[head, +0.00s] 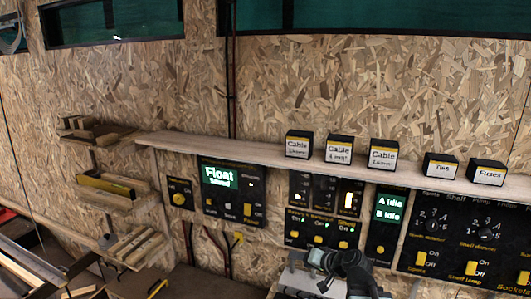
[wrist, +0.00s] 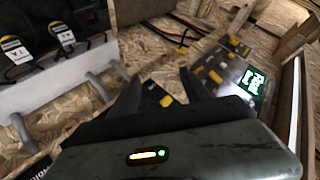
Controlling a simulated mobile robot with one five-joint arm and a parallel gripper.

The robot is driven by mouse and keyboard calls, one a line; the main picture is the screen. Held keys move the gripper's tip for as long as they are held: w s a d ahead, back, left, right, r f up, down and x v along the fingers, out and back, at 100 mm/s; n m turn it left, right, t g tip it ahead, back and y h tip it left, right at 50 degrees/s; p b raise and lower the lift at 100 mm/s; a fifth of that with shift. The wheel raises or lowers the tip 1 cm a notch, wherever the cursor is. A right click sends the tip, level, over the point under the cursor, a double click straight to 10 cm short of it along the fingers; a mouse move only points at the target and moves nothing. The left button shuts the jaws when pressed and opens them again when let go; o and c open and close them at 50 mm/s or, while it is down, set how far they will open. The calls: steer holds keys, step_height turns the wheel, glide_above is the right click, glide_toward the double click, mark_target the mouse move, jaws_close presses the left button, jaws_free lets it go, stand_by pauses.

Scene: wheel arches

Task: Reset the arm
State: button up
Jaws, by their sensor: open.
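My arm (head: 345,270) shows at the bottom of the head view, in front of the black control panels; its fingertips are hard to make out there. In the wrist view my gripper (wrist: 165,92) has two dark fingers spread apart with nothing between them. Beyond the fingers are a chipboard wall and a tilted panel (wrist: 222,70) with yellow controls and a lit green display.
A wooden shelf (head: 270,152) carries several black labelled boxes, among them one marked Fuses (head: 488,173). Below it are panels with a Float display (head: 219,177) and an A Idle, B Idle display (head: 388,209). Small wooden racks (head: 108,190) hang at left.

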steer(key=s+a+f+n+g+h, duration=0.3)
steer(key=s+a+f+g, duration=0.2)
steer(key=s+f, duration=0.3)
steer(key=s+d+f+g+h, duration=0.2)
steer(key=s+d+g+h, duration=0.1)
steer(key=s+d, duration=0.4)
steer(key=shift+s+d+f+m+g+h, duration=0.35)
steer(key=shift+d+g, duration=0.25)
steer(key=shift+d, duration=0.2)
